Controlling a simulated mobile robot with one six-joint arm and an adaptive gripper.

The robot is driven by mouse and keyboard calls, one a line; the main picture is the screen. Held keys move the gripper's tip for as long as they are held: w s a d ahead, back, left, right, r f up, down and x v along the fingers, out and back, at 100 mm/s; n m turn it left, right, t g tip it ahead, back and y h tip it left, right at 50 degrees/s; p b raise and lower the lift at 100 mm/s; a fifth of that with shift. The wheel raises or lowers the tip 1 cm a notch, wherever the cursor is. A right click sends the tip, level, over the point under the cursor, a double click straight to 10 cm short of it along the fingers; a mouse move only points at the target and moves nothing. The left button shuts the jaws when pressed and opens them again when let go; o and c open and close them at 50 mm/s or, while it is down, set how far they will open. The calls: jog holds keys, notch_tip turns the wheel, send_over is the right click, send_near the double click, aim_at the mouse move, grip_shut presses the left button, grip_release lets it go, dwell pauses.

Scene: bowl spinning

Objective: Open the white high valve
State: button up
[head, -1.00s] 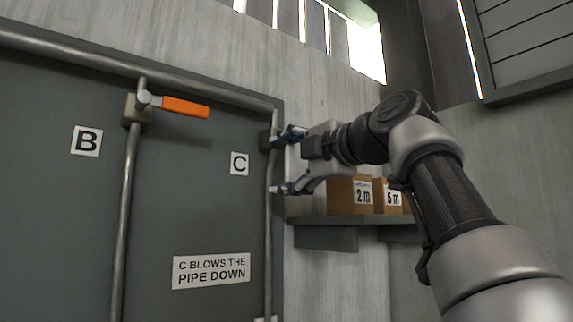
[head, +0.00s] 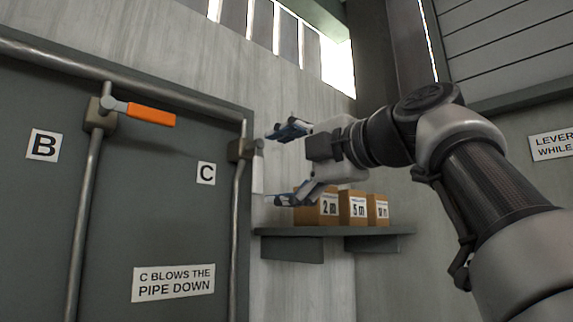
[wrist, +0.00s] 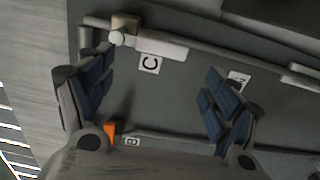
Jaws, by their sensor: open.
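The white valve handle (head: 258,174) hangs down from the C valve body (head: 240,150) at the panel's upper right edge. In the wrist view the white handle (wrist: 164,47) lies above the gap between my fingers, with its valve body (wrist: 126,24) at the top left. My gripper (head: 284,166) is open and empty, just right of the handle in the head view, one finger higher and one lower. It also shows in the wrist view (wrist: 158,92), fingers wide apart. I see no clear contact with the handle.
An orange-handled valve (head: 150,115) sits left, near the B label (head: 43,145). A shelf (head: 335,231) below my gripper carries boxes (head: 352,208). A sign (head: 173,283) is on the panel. Another orange part (wrist: 109,132) shows near my left finger in the wrist view.

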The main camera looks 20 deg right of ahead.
jog(key=shift+v, duration=1.95)
